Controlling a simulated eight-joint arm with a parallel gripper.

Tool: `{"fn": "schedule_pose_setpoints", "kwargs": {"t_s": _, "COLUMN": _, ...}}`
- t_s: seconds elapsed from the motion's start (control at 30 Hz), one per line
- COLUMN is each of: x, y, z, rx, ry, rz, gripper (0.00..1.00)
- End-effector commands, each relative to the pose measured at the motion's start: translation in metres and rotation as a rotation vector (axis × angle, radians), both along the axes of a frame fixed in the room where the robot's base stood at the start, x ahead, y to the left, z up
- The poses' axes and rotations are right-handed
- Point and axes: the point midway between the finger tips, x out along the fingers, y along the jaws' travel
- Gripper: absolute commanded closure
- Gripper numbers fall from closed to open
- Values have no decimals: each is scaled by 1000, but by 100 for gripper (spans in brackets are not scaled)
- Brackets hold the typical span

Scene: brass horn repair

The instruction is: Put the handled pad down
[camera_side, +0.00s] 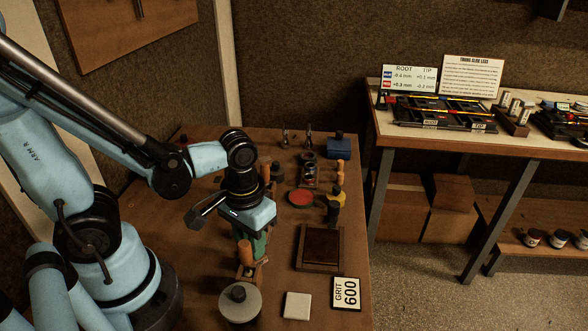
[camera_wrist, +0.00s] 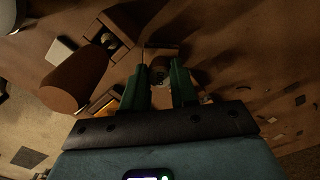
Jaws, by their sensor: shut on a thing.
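My gripper (camera_side: 256,248) points down over the brown workbench (camera_side: 284,262), its green fingers close above the bench top. In the wrist view the two green fingers (camera_wrist: 159,90) stand a short gap apart, closed on a small dark part between them. I take this to be the handled pad (camera_wrist: 160,72); most of it is hidden by the fingers and in shadow. I cannot tell whether its underside touches the bench.
A grey round disc with a black knob (camera_side: 240,304), a white square block (camera_side: 297,306) and a GRIT 600 card (camera_side: 346,293) lie at the front. A brown framed tray (camera_side: 320,267) is to the right. A red disc (camera_side: 301,198) and several tools lie behind.

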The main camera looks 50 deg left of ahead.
Motion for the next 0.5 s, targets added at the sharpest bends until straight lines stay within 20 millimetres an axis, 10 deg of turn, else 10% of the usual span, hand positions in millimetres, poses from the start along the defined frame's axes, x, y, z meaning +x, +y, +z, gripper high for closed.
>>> {"fn": "schedule_pose_setpoints", "kwargs": {"t_s": 0.4, "x": 0, "y": 0, "z": -4, "rx": 0, "ry": 0, "rz": 0, "gripper": 100}}
{"fn": "schedule_pose_setpoints", "kwargs": {"t_s": 0.43, "x": 0, "y": 0, "z": -4, "rx": 0, "ry": 0, "rz": 0, "gripper": 69}}
{"fn": "schedule_pose_setpoints", "kwargs": {"t_s": 0.5, "x": 0, "y": 0, "z": -4, "rx": 0, "ry": 0, "rz": 0, "gripper": 59}}
